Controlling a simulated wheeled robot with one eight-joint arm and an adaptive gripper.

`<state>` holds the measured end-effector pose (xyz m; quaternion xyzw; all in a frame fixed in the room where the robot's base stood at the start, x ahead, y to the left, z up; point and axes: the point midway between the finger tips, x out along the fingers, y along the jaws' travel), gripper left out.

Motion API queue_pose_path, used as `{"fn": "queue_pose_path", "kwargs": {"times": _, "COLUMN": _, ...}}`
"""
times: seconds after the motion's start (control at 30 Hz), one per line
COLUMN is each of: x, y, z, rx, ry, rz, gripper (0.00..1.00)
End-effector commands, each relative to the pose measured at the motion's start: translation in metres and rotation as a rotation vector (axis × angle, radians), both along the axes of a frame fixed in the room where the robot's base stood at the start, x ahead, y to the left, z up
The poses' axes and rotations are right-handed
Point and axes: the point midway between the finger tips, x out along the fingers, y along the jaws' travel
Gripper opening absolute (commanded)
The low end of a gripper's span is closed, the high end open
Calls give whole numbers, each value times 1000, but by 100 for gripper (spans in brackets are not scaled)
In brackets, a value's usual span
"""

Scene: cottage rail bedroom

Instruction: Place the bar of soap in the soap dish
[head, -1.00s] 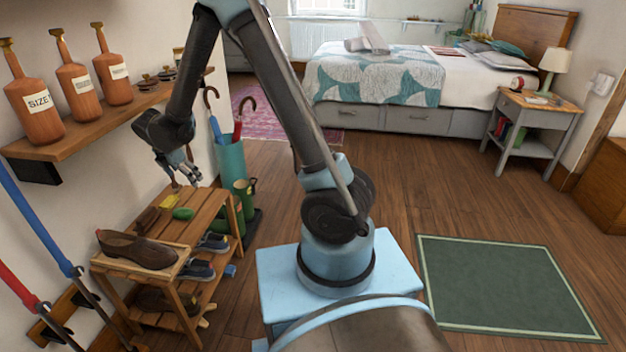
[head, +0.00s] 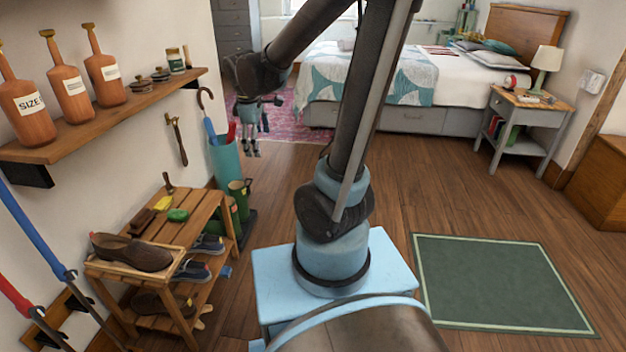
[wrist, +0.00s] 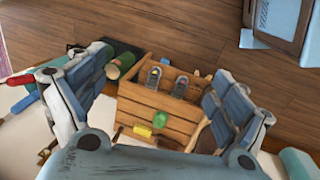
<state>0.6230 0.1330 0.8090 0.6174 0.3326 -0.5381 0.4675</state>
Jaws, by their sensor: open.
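On the slatted bench (head: 205,212) at the left lie a small green rounded piece (head: 178,215) and a yellow block (head: 162,203). I cannot tell whether either is the bar of soap, and I cannot make out a soap dish for certain. The wrist view shows the green piece (wrist: 159,119) and yellow block (wrist: 143,130) on the bench top. My gripper (head: 252,148) is open and empty. It hangs in the air beyond the bench, to the right of the umbrella stand in the picture. Its spread fingers (wrist: 155,100) frame the bench from afar.
A brown shoe (head: 130,252) sits on a tray at the bench's near end; other shoes are below. An umbrella stand (head: 226,160) and green boots (head: 240,195) stand behind. A wall shelf (head: 110,118) holds bottles and jars. A bedside table (head: 530,105) carries small items.

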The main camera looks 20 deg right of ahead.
Motion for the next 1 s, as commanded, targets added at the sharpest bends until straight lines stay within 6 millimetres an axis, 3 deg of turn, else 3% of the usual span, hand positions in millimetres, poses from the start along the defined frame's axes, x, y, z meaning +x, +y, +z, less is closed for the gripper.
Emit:
{"fn": "queue_pose_path", "kwargs": {"times": 0.2, "x": -45, "y": -47, "z": 5, "rx": 73, "ry": -11, "rz": -263, "gripper": 92}}
{"fn": "queue_pose_path", "kwargs": {"times": 0.5, "x": -108, "y": -92, "z": -5, "rx": 169, "ry": -27, "rz": -624, "gripper": 92}}
{"fn": "queue_pose_path", "kwargs": {"times": 0.8, "x": -165, "y": -118, "z": -29, "rx": 264, "ry": -43, "rz": -972, "gripper": 92}}
{"fn": "queue_pose_path", "kwargs": {"times": 1.0, "x": -186, "y": -131, "z": -42, "rx": 304, "ry": -49, "rz": -1120, "gripper": 92}}
